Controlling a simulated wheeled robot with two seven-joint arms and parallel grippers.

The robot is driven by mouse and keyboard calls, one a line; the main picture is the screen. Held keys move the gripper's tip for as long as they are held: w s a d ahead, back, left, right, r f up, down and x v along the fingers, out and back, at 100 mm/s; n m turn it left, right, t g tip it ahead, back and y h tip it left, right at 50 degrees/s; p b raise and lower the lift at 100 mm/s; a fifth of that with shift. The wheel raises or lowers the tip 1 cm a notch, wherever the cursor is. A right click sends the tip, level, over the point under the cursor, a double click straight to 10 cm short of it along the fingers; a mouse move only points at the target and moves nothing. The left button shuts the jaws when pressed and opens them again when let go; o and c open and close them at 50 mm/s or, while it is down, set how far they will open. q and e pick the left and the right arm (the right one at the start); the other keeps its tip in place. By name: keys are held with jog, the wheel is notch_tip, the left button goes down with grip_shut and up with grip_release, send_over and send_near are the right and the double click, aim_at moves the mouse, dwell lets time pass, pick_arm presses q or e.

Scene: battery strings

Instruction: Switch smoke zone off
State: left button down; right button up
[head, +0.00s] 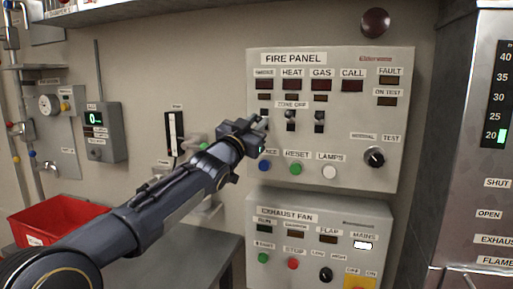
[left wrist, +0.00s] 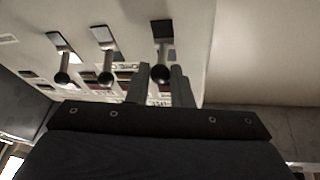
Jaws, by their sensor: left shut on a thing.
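The fire panel (head: 350,120) is on the wall, with labelled windows for smoke, heat, gas and call. Below them is a row of zone switches. The smoke zone switch is the leftmost in the head view, mostly hidden by my left gripper (head: 261,122). In the left wrist view the smoke zone switch (left wrist: 162,70) is a dark ball-ended lever between the fingers of my left gripper (left wrist: 160,88), which are shut on it. The heat switch (head: 291,117) and gas switch (head: 319,119) stand free to the right. My right gripper is not in view.
Blue, green and white buttons and a black knob (head: 374,157) sit below the switches. An exhaust fan panel (head: 320,222) is underneath. A red bin (head: 62,214) is at the lower left. A steel cabinet (head: 460,150) stands at the right.

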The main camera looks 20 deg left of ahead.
pick_arm(q)
jog(key=shift+w+f+m+t+h+b, duration=0.25)
jog(key=shift+f+m+t+h+b, duration=0.75)
jog(key=shift+b, duration=1.4)
jog(key=shift+w+f+m+t+h+b, duration=0.35)
jog(key=shift+f+t+h+b, duration=0.45)
jog(key=shift+t+b, duration=1.1)
jog(key=shift+s+r+g+b, duration=0.1)
jog(key=shift+g+b, duration=0.4)
jog(key=shift+b, duration=0.05)
jog(key=c, duration=1.3)
grip_release()
jog(key=b+v, duration=0.3)
jog(key=v, duration=0.5)
